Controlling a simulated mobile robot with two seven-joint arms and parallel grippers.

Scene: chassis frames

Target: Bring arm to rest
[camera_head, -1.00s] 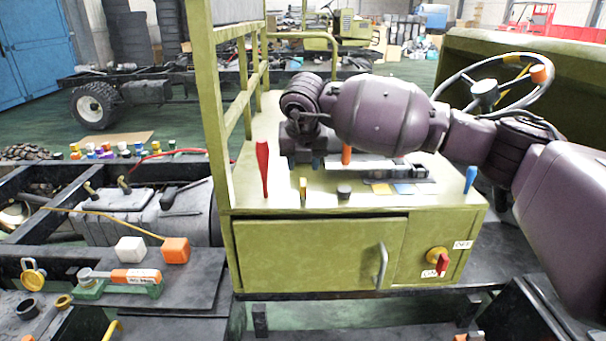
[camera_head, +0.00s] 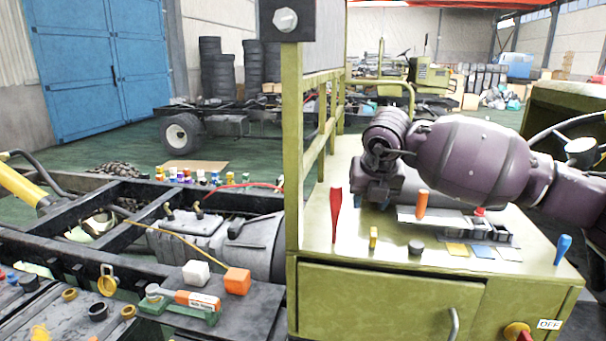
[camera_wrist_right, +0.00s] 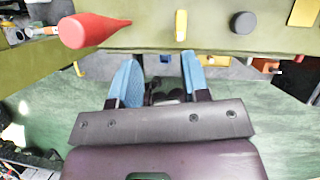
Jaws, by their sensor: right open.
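My right arm (camera_head: 470,158) comes in from the right, bent over the olive cabinet (camera_head: 390,300). Its wrist end is above the cabinet top, and its fingertips cannot be made out in the head view. In the right wrist view my right gripper (camera_wrist_right: 160,82) is open, with two blue fingertips apart and nothing between them. Its fingers lie near the cabinet's edge, with green floor behind. A red handle (camera_wrist_right: 90,31), a yellow piece (camera_wrist_right: 181,25) and a black knob (camera_wrist_right: 243,22) lie beyond the fingertips. My left gripper is out of view.
The cabinet top also holds an orange handle (camera_head: 421,204) and a blue one (camera_head: 562,249). An olive rail (camera_head: 292,150) rises at its left. A chassis frame (camera_head: 100,245) with a white cube (camera_head: 196,273) and an orange cube (camera_head: 237,281) stands left.

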